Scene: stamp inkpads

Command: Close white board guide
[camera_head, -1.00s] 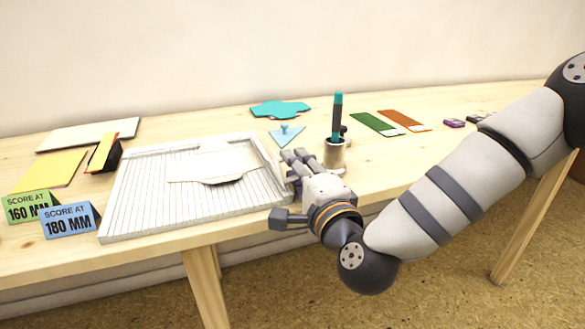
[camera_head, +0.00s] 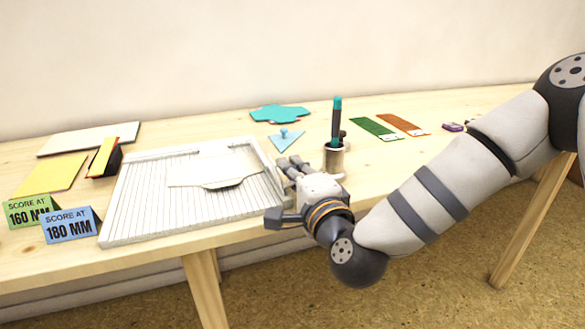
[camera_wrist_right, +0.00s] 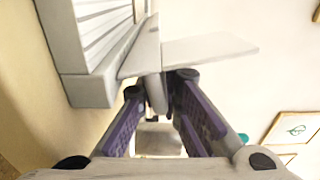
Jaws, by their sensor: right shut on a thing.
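The white board (camera_head: 135,205) is a grooved scoring board lying on the table at the left centre. A pale card (camera_head: 205,171) with a dark curved edge lies over its middle. The board's guide (camera_head: 268,157) is a white strip along its right side, partly hidden by my right gripper (camera_head: 287,165). In the right wrist view, the guide (camera_wrist_right: 154,45) sits between the purple-padded fingers of the right gripper (camera_wrist_right: 161,86), which is shut on it. The grooved board (camera_wrist_right: 90,85) shows at upper left there. My left gripper is not in view.
A metal cup (camera_head: 333,160) with a teal pen stands just right of the gripper. Score signs (camera_head: 71,224) stand left of the board. Green (camera_head: 375,127) and brown strips lie at right.

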